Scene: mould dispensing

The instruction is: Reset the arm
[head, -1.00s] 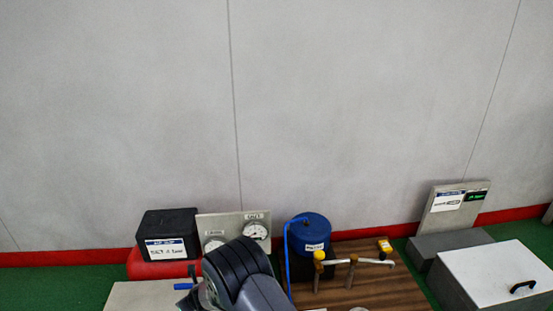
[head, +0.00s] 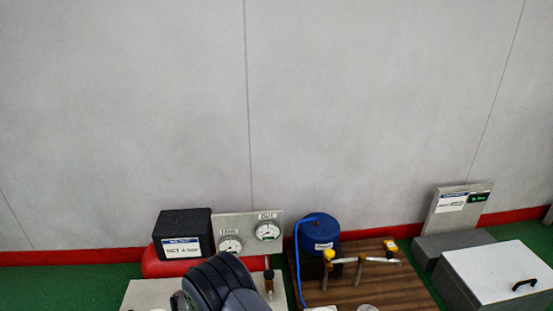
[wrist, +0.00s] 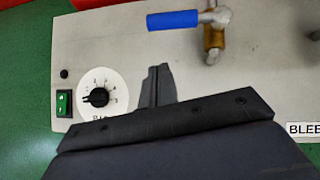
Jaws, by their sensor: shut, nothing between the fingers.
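My gripper (wrist: 158,86) shows in the wrist view as dark fingers closed together, with nothing between them. It is over a pale grey panel (wrist: 265,75), between a round black dial knob (wrist: 97,97) on its left and a brass valve with a blue handle (wrist: 172,20) up and to its right. I cannot tell how far it is above the panel. In the head view only a dark part of my arm (head: 218,287) shows at the bottom edge, in front of the panel (head: 143,292). My fingers are hidden there.
A green switch (wrist: 63,103) is left of the dial. Behind the panel are a red tank (head: 165,266), a black box (head: 183,228) and a gauge board (head: 248,222). A blue pot (head: 317,236) and yellow-knobbed pipework (head: 358,260) are on a wooden board (head: 345,288). A lidded grey box (head: 500,275) is at right.

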